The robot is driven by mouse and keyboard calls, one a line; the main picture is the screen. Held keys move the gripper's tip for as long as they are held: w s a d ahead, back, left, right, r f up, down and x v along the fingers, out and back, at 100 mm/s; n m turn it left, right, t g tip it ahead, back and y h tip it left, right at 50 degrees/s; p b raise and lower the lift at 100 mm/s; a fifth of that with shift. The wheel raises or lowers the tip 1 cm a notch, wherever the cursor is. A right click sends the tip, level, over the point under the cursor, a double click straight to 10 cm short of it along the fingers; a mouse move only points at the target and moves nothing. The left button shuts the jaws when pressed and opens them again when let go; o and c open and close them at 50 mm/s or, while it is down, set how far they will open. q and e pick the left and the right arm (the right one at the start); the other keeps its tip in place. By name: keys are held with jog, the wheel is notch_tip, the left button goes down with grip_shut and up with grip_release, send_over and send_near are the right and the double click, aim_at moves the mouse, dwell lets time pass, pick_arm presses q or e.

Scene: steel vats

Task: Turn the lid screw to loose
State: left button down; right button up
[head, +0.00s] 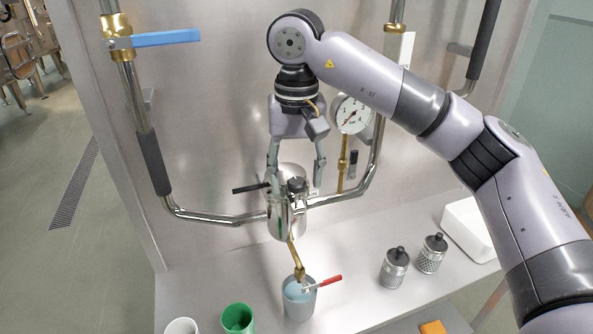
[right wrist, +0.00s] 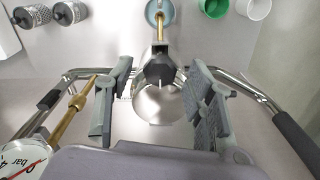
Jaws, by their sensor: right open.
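The lid screw, a black knob (head: 297,184), sits on top of the small steel vat (head: 287,222) at the middle of the panel. In the right wrist view the knob (right wrist: 160,70) shows between the finger pads, toward their far end. My right gripper (head: 295,178) points down over the vat with its fingers spread to either side of the knob. In the right wrist view the gripper (right wrist: 160,88) is open, with clear gaps between both pads and the knob. My left gripper is in neither view.
Steel pipes join the vat from both sides; a pressure gauge (head: 352,114) stands right of the gripper. A blue-handled valve (head: 165,38) is upper left. Below are a red-handled tap (head: 322,284), a grey-blue cup (head: 299,299), a green cup (head: 238,319) and two metal canisters (head: 394,268) (head: 432,253).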

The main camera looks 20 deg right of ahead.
aim_at(296, 180)
jog(key=shift+r, duration=0.15)
notch_tip(296, 180, up, 12)
dwell(0.4)
jog(key=shift+f, duration=0.2)
